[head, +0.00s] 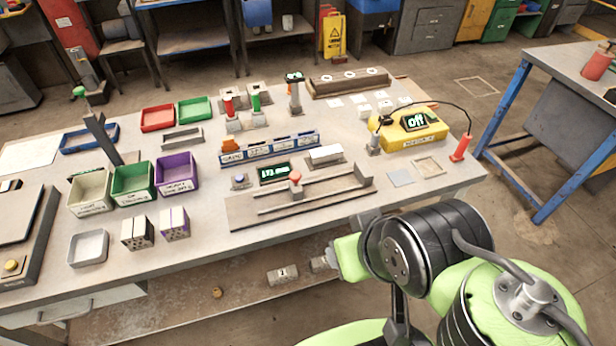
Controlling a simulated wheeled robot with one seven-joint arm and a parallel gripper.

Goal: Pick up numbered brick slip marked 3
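My gripper (322,262) is at the lower middle of the head view, in front of the table's front edge and pointing left. Its fingers are too small and dark to show whether they are open or shut. A small pale block (283,274) with a dark mark, perhaps a 1, shows just left of the gripper. I cannot tell whether it touches the fingers or lies on the lower shelf behind. I cannot make out a slip marked 3. Several small white pieces (365,110) lie at the back right of the table; no numbers are readable on them.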

